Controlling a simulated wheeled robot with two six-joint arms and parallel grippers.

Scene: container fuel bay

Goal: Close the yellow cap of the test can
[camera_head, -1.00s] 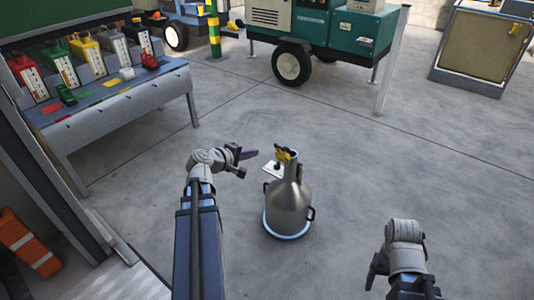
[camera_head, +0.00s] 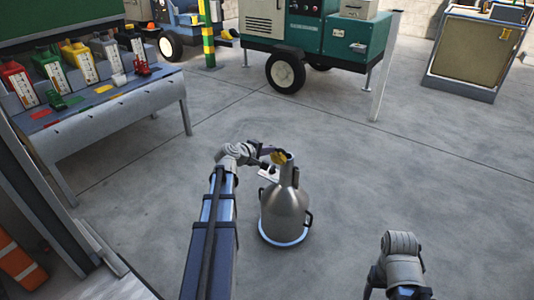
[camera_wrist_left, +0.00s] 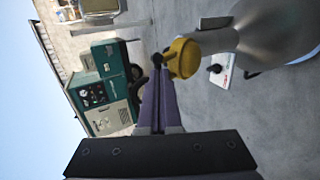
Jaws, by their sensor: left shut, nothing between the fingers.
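The test can (camera_head: 285,212) is a grey metal can with a narrow neck, standing upright on the floor. Its yellow cap (camera_head: 279,157) shows at the left side of the neck top, partly hidden by my left gripper (camera_head: 268,151). In the left wrist view the yellow cap (camera_wrist_left: 184,58) is at the end of the can's neck (camera_wrist_left: 222,40). My left gripper (camera_wrist_left: 157,68) is shut and empty, its tips right beside the cap; I cannot tell whether they touch it. My right gripper (camera_head: 373,283) is low at right, away from the can, its fingers mostly hidden.
A white card with a dark object (camera_head: 268,172) is beside the can's neck. A bench (camera_head: 120,110) with several coloured cans stands at left. A green generator trailer (camera_head: 320,40) is at the back. The floor around the can is clear.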

